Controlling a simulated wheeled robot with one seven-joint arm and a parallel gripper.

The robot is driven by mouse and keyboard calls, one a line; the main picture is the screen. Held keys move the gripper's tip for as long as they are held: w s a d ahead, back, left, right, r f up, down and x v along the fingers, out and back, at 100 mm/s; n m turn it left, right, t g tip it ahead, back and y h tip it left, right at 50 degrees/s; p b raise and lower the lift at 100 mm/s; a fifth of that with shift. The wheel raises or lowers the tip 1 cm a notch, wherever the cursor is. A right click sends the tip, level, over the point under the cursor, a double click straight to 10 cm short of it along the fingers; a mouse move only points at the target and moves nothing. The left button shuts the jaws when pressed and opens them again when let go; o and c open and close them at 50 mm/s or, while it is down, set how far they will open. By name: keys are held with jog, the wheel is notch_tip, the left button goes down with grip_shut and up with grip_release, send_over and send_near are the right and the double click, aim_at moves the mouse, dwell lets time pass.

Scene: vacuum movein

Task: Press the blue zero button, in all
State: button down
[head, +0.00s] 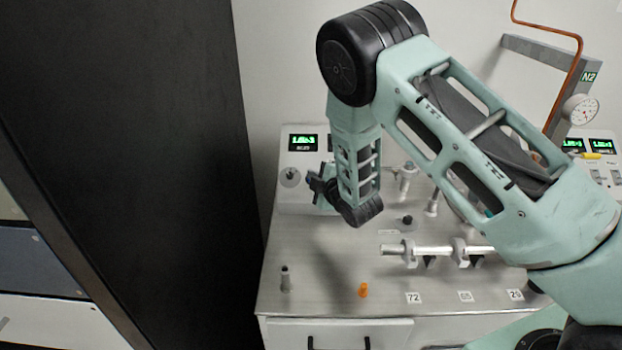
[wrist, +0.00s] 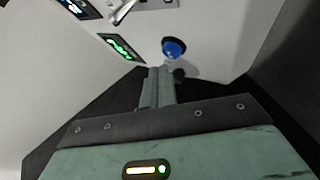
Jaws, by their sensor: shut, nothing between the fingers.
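The blue button (wrist: 173,48) is a round dome on the pale panel in the wrist view. My gripper (wrist: 161,74) is shut and empty, with its fingertips just below the button in the picture and slightly left of its middle. I see no overlap between fingertips and button, but the depth between them is hard to judge. In the head view my gripper (head: 316,186) is by the left panel above the bench, partly hidden by my own wrist. No blue shows on the button in the head view.
A green-lit display (head: 303,142) is on the left panel. The steel bench (head: 330,270) carries a horizontal metal bar (head: 430,250), an orange piece (head: 363,290) and a grey post (head: 285,278). A tall black panel (head: 130,150) stands close on the left.

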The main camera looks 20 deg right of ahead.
jog(key=shift+f, duration=0.15)
jog(key=shift+w+f+b, duration=0.2)
jog(key=shift+w+b, duration=0.05)
jog(key=shift+b, duration=0.25)
jog(key=shift+w+d+f+b, duration=0.15)
jog(key=shift+w+f+b, duration=0.15)
jog(key=shift+b, duration=0.2)
dwell(0.7)
dwell(0.3)
jog(key=shift+s+r+p, duration=0.35)
jog(key=shift+s+r, duration=0.2)
jog(key=shift+r, duration=0.1)
jog(key=s+r, duration=0.1)
jog(key=s+a+r+p, duration=0.1)
jog(key=r+p, duration=0.1)
jog(key=r, duration=0.1)
jog(key=shift+s+a, duration=0.15)
jog(key=shift+s, duration=0.25)
dwell(0.5)
